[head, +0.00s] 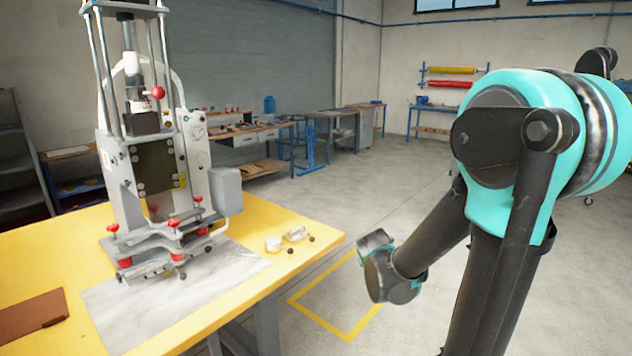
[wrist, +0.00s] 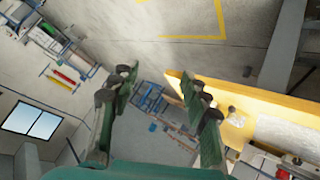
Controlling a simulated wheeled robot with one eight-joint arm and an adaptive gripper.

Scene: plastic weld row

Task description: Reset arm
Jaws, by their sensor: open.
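My arm shows at the right of the head view, folded and held out over the floor to the right of the yellow table (head: 245,292). The fingers of my gripper are not clearly seen in the head view. In the wrist view my gripper (wrist: 165,105) is open, its two dark green fingers wide apart with nothing between them. The yellow table also shows in the wrist view (wrist: 262,98), partly behind the right finger. My gripper is apart from the table and touches nothing that I can see.
A grey welding machine (head: 150,165) with red knobs stands on the table, on a clear sheet (head: 165,308). Small parts (head: 295,235) lie near the table's right edge, a brown folder (head: 32,313) at the left. Workbenches (head: 262,132) line the back. A yellow floor marking (head: 345,332) lies on open floor.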

